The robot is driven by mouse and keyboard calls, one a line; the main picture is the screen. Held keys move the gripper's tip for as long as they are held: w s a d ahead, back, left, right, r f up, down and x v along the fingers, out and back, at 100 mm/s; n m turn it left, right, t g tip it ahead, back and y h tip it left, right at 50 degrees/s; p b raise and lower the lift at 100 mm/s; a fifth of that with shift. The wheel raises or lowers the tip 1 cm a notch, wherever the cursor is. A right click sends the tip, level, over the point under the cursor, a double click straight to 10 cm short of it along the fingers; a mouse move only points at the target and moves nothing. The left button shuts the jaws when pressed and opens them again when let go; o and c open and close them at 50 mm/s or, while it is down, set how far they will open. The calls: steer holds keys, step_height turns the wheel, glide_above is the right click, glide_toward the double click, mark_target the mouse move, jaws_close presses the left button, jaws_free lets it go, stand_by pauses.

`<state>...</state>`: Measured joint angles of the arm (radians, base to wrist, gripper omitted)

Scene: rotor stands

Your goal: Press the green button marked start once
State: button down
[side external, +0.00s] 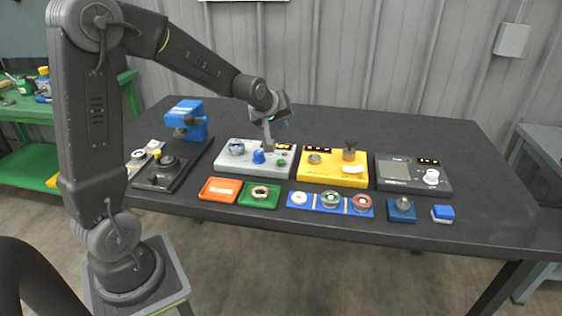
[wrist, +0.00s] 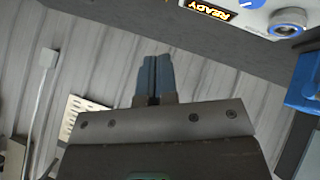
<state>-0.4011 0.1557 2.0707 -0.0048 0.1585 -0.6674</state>
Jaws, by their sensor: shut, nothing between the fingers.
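The light grey panel (side external: 228,168) stands on the dark table and carries a blue knob (side external: 258,157), a dial (side external: 236,147) and a lit display. A small green button (side external: 281,162) seems to sit at its right part; its marking is too small to read. My gripper (side external: 269,145) is shut and empty, pointing down above the panel's back right part. In the wrist view my gripper's fingers (wrist: 153,78) are together. The panel's edge there shows a display reading READY (wrist: 208,10) and a dial (wrist: 287,22). The green button is not visible in that view.
A yellow panel (side external: 333,180) stands close on the right, and a dark grey panel (side external: 412,185) beyond it. A blue vise (side external: 187,120) stands at the back left. Orange (side external: 219,190) and green (side external: 259,195) trays lie in front. The back right of the table is clear.

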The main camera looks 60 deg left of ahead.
steer(key=n, duration=0.2)
glide_above(279, 161)
step_height(279, 161, down, 3)
steer(key=shift+w+a+y, duration=0.1)
steer(key=shift+a+y, duration=0.05)
steer(key=shift+y, duration=0.25)
steer(key=shift+f, duration=4.45)
steer(key=shift+f, duration=0.4)
